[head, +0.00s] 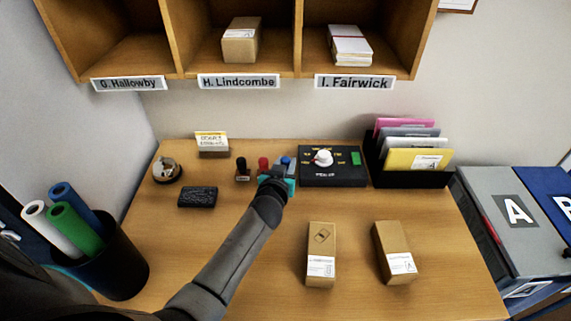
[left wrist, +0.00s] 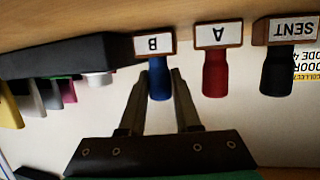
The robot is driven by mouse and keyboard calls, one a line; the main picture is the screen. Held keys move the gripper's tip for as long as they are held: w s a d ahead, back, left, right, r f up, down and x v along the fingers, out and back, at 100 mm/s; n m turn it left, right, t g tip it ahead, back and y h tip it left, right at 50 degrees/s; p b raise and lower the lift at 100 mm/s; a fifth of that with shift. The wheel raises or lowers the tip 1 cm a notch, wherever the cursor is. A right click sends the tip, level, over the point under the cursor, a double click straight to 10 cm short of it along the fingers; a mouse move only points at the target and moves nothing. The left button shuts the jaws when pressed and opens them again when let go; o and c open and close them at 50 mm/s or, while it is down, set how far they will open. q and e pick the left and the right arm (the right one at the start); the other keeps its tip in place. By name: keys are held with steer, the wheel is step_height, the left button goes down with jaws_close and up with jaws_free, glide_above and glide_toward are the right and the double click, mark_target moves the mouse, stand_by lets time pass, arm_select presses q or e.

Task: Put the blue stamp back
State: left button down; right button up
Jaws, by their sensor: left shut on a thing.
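The blue stamp (head: 286,162) is at the back middle of the desk, partly hidden by my left gripper (head: 277,179). In the left wrist view, which is upside down, the blue stamp (left wrist: 157,78) has a wooden block marked B. My left gripper is shut on its blue handle, with a finger on each side. The red stamp (head: 263,164), marked A, and the black stamp (head: 242,168), marked SENT, stand in a row to its left. I cannot tell whether the blue stamp touches the desk. My right gripper is not in view.
A black box with a white knob (head: 325,176) stands close right of the blue stamp. A black ink pad (head: 198,197) lies to the left. Two cartons, one on the left (head: 321,240) and one on the right (head: 393,240), lie in front. A file rack (head: 410,178) stands at the back right.

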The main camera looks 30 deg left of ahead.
arm_select(q)
steer(key=shift+f, duration=0.15)
steer(key=c, duration=1)
jaws_free()
steer(key=shift+c, duration=0.2)
steer(key=o, duration=0.4)
steer(key=shift+o, duration=0.2)
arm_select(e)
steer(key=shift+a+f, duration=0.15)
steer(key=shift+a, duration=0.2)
arm_select(q)
steer(key=p+v, duration=0.1)
steer(key=v, duration=1.1)
steer(key=shift+a+p, duration=0.1)
steer(key=shift+p, duration=0.3)
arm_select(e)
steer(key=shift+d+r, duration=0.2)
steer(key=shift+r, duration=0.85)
